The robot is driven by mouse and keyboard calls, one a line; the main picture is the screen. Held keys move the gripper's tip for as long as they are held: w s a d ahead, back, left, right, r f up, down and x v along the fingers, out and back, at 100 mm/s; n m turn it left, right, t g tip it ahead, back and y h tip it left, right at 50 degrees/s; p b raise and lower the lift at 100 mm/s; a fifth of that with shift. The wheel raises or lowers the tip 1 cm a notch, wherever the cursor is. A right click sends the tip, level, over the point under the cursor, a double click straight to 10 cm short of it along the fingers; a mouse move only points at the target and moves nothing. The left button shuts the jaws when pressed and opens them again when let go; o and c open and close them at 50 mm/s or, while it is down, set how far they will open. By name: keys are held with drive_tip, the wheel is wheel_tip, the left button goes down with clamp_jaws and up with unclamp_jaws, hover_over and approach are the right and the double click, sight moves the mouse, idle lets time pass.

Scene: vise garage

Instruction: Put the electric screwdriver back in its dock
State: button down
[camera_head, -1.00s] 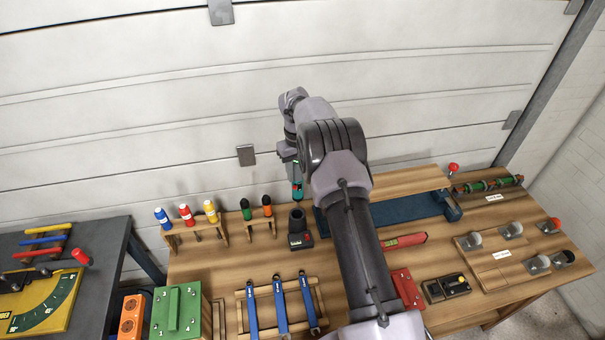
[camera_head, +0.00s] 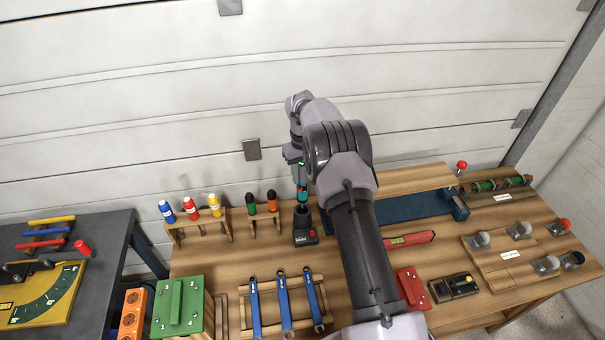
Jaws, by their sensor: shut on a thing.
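The electric screwdriver (camera_head: 302,190) is teal with a red part, hanging upright below my gripper (camera_head: 295,160). My gripper is shut on it, and the arm partly hides the grip. The dock (camera_head: 305,232) is a black block with a round socket on top and a small red mark on its front. It stands on the wooden bench just below the screwdriver in the picture. The screwdriver's lower end is right above or at the socket's mouth; I cannot tell whether it touches or is inside.
Blue wrenches (camera_head: 284,305) lie in front. A blue vise (camera_head: 415,207) is to the right. A green box (camera_head: 178,308) stands front left.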

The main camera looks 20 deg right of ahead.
sight(302, 196)
drive_tip(key=shift+f, duration=0.1)
drive_tip(key=shift+f+b, duration=1.55)
drive_tip(key=shift+f, duration=0.8)
drive_tip(key=shift+f+b, duration=1.15)
drive_tip(key=shift+f, duration=0.25)
drive_tip(key=shift+f+b, duration=0.7)
drive_tip(key=shift+f, duration=0.25)
drive_tip(key=shift+f+b, duration=0.45)
drive_tip(key=shift+f, duration=0.1)
drive_tip(key=c, duration=0.9)
unclamp_jaws()
